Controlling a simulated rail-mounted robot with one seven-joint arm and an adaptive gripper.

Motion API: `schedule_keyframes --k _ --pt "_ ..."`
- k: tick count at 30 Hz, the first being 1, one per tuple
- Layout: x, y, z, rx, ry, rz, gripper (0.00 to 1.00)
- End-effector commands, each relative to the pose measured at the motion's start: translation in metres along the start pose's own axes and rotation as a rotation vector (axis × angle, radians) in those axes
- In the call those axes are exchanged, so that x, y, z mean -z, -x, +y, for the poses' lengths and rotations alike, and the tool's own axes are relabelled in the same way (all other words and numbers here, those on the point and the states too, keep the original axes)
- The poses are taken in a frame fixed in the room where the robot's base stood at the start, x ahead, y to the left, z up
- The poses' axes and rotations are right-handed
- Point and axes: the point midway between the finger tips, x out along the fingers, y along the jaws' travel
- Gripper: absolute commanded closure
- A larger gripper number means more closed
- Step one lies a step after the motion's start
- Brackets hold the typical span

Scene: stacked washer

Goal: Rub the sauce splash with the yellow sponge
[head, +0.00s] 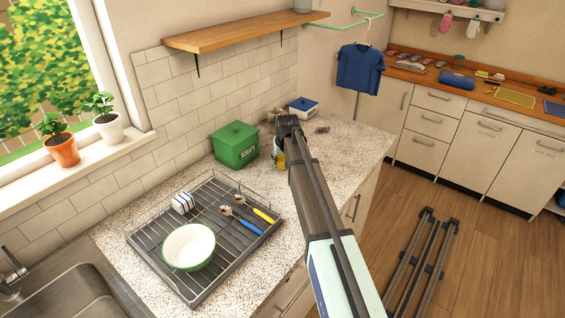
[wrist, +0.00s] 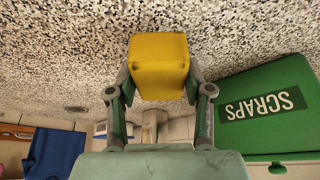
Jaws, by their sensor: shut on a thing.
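The yellow sponge (wrist: 158,66) is held between the two fingers of my gripper (wrist: 160,85) in the wrist view, over the speckled counter. In the head view only a small yellow part of the sponge (head: 280,159) shows beside my gripper (head: 282,146); the arm hides most of it. I cannot tell whether the sponge touches the counter. A small dark grey patch (head: 322,130) lies on the counter to the right of my gripper; it also shows in the wrist view (wrist: 75,109). I cannot tell whether it is the sauce splash.
The green SCRAPS bin (head: 235,145) stands just left of my gripper, close by in the wrist view (wrist: 270,105). A white box with a blue lid (head: 303,107) is behind. The dish rack (head: 143,241) with a bowl and cutlery is at front left. The right counter end is mostly clear.

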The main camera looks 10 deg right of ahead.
Motion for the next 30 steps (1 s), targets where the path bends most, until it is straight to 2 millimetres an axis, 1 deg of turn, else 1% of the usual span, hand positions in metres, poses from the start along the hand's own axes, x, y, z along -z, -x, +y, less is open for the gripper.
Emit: schedule_keyframes --k 3,18,22,30 --pt "0.005 0.011 0.001 0.0 0.0 0.001 0.82" --pt "0.022 0.052 0.001 0.0 0.0 0.002 0.82" --pt "0.023 0.055 0.001 0.0 0.0 0.001 0.82" --pt "0.023 0.055 0.001 0.0 0.0 0.001 0.82"
